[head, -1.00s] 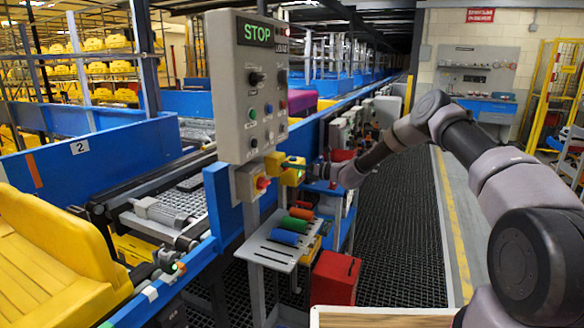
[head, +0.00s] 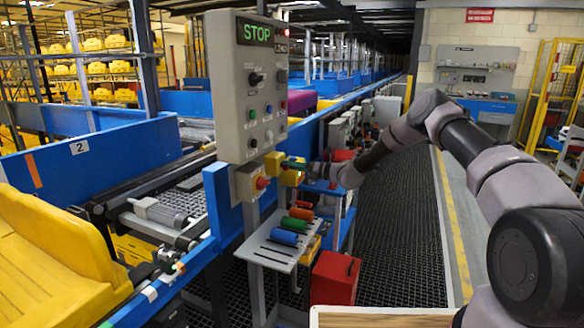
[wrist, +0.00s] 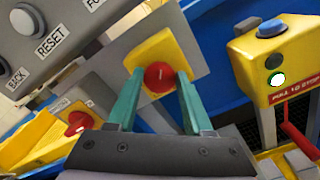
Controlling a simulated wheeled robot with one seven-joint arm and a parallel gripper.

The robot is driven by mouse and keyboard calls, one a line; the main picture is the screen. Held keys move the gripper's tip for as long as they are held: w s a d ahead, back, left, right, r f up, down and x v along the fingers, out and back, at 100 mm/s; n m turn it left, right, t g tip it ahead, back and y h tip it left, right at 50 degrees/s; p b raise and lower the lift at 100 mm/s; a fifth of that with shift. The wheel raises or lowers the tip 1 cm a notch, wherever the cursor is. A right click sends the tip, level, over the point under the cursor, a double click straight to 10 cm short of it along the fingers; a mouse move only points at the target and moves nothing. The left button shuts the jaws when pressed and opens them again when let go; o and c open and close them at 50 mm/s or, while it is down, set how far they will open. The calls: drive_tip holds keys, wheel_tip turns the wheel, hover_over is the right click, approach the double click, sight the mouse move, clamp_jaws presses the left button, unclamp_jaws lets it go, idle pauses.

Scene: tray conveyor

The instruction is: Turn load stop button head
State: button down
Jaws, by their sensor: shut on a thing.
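The load stop button head (wrist: 158,76) is a round red knob with a small white mark, on a yellow box (wrist: 196,48) with a pale back plate. My gripper (wrist: 158,78) has its two teal fingers on either side of the knob, shut on it. In the head view my gripper (head: 293,164) reaches leftward to the yellow box (head: 274,162) beside the control panel. The knob itself is hidden there.
A second red button (wrist: 80,122) sits close on the left; it also shows in the head view (head: 262,183). A yellow pull-to-stop box (wrist: 275,60) stands on the right. A grey panel (head: 240,95) reading STOP rises above. A shelf with coloured cylinders (head: 283,245) lies below.

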drive_tip(key=shift+c, duration=1.6)
unclamp_jaws()
drive_tip(key=v, duration=1)
drive_tip(key=shift+d, duration=0.4)
drive_tip(key=shift+s, duration=0.1)
drive_tip(key=shift+r, duration=0.1)
